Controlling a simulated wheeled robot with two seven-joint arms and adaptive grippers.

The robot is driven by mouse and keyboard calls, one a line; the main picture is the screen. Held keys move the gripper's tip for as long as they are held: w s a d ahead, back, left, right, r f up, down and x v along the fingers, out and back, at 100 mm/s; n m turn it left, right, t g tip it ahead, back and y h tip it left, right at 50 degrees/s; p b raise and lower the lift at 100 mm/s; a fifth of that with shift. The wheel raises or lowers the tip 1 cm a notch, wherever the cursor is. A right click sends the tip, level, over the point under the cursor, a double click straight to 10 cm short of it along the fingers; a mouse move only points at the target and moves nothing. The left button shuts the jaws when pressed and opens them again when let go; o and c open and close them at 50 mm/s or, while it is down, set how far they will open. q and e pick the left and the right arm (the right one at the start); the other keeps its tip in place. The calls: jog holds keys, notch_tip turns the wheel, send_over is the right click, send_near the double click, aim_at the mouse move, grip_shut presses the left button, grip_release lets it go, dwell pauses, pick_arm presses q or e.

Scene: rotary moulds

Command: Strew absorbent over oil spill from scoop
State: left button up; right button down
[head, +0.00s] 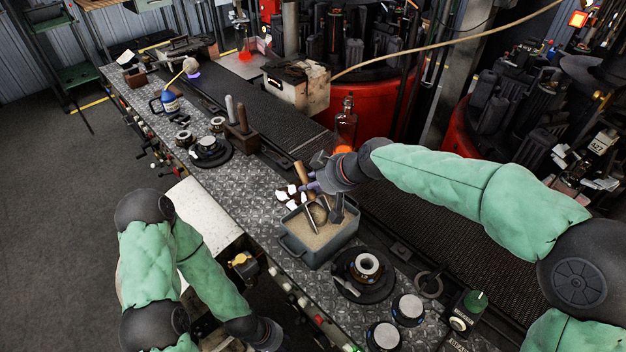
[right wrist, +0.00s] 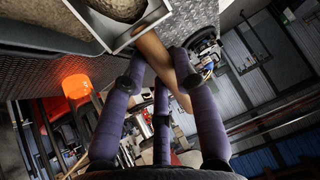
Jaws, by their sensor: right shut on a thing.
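A grey bin (head: 284,240) of tan granular absorbent (head: 312,236) stands on the patterned metal bench. My right gripper (head: 312,184) is just above the bin's far side, its purple fingers shut on the scoop's wooden handle (head: 301,172). In the right wrist view the fingers (right wrist: 160,85) close around this handle (right wrist: 153,52), which runs up to a pale metal edge at the granules (right wrist: 115,8). I cannot make out an oil spill clearly. My left arm hangs at the bench's near edge; its fingers do not show.
White broken pieces (head: 290,194) lie beside the bin. A dark round mould (head: 364,270) and metal cups (head: 408,308) sit to its right. A blue can (head: 170,101) and more moulds (head: 208,146) stand farther left.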

jog(key=shift+r+g+h+p, duration=0.2)
jog(key=shift+g+h+p, duration=0.1)
jog(key=shift+p, duration=1.9)
jog(key=shift+w+a+p, duration=0.15)
jog(key=shift+w+p, duration=0.05)
jog(key=shift+p, duration=0.95)
jog(key=shift+w+a+f+g+h+p, duration=0.15)
jog(key=shift+f+g+h+p, duration=0.4)
jog(key=shift+p, duration=1.2)
jog(key=shift+w+r, duration=0.1)
jog(key=shift+w+a+p, duration=0.1)
jog(key=shift+p, duration=0.55)
jog(key=shift+w+a+f+g+p, duration=0.1)
jog(key=shift+w+f+g+p, duration=0.2)
jog(key=shift+p, duration=0.6)
jog(key=shift+f+h, duration=0.15)
jog(key=shift+h, duration=0.1)
jog(key=shift+s, duration=0.1)
